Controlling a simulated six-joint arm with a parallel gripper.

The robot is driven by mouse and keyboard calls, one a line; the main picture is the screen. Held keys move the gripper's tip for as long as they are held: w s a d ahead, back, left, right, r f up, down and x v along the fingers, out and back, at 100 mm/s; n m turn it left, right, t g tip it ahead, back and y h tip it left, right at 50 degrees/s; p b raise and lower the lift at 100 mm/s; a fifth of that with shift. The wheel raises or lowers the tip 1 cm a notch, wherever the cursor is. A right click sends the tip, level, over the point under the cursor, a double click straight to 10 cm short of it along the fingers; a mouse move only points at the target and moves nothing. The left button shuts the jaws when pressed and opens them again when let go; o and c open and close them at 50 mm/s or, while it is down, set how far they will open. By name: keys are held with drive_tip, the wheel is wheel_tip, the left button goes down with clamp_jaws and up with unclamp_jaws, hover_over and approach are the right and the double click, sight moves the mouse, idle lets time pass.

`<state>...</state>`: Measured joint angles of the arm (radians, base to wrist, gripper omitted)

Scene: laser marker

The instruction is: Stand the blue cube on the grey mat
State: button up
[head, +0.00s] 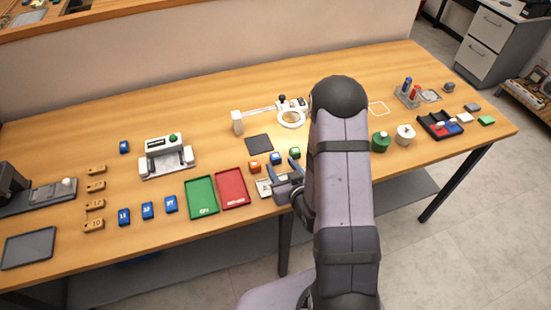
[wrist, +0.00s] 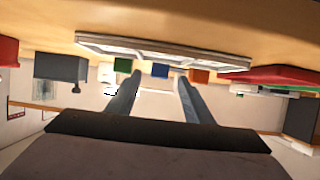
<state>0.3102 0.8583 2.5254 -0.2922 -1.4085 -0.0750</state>
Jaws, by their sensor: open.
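The small blue cube (head: 275,158) stands in a row between an orange cube (head: 254,165) and a green cube (head: 294,152), just in front of the dark grey mat (head: 259,142). The mat lies flat and bare. My gripper (head: 283,168) is open, low on the near side of the row, its fingers pointing towards the cubes. In the wrist view the picture is upside down; the blue cube (wrist: 160,70) shows beyond the gap between the open fingertips (wrist: 159,78), with nothing held. The green cube (wrist: 122,65) and orange cube (wrist: 198,76) flank it.
A pale flat plate (head: 264,188) lies beside my gripper. Red (head: 232,188) and green (head: 201,197) trays lie to the left. A white ring stand (head: 291,118) stands behind the cubes. A green pot (head: 381,142) stands right of my arm.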

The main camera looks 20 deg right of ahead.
sight(277, 160)
drive_tip(key=shift+p+x, duration=0.9)
drive_tip(key=shift+x, duration=1.45)
clamp_jaws()
drive_tip(key=shift+r, duration=0.2)
wheel_tip(277, 160, up, 10)
drive_tip(key=b, duration=0.1)
drive_tip(key=shift+f, duration=0.2)
